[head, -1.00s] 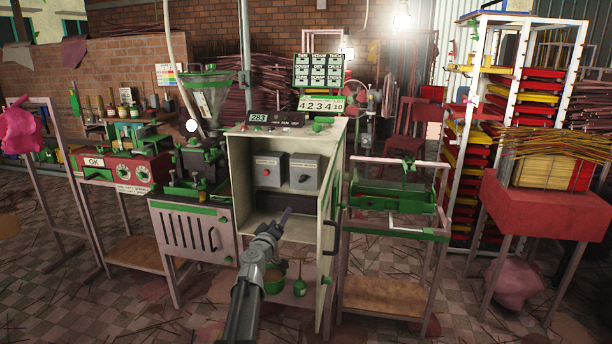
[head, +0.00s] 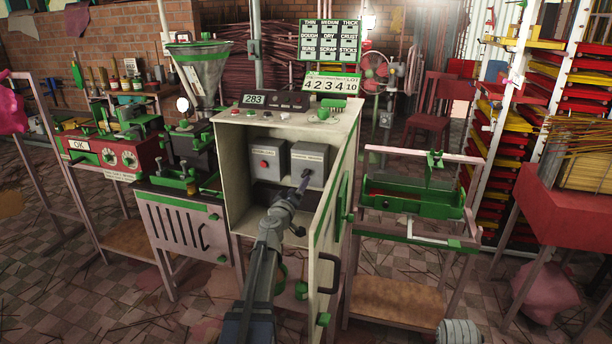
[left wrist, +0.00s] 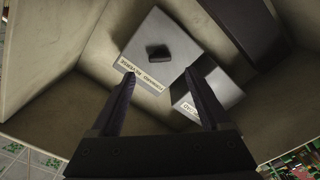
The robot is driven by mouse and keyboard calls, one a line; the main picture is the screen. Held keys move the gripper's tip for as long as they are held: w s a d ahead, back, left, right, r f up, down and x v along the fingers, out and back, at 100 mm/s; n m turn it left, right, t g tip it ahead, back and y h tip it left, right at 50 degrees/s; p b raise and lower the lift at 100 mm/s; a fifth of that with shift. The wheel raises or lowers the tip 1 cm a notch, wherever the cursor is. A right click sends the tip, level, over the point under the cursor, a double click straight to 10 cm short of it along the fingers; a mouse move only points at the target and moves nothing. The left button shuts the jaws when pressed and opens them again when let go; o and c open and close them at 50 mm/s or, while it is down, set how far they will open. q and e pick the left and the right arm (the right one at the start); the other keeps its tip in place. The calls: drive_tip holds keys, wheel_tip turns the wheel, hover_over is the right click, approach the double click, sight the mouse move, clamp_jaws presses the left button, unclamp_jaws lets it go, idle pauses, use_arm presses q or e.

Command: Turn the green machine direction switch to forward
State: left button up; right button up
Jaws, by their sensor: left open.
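The direction switch is a dark knob on a grey box (head: 309,163) inside the open cream and green cabinet (head: 236,170). My right gripper is not seen.
A second grey box with a red button (head: 264,163) stands left of the switch box. The cabinet door (head: 333,215) stands open on the right, close to my left arm. A green trough table (head: 410,200) is further right, and a hopper machine (head: 200,70) left.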

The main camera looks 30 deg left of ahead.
sight(305, 175)
use_arm(q)
drive_tip(key=x, duration=0.7)
drive_tip(key=shift+w, duration=0.4)
clamp_jaws()
idle(0.3)
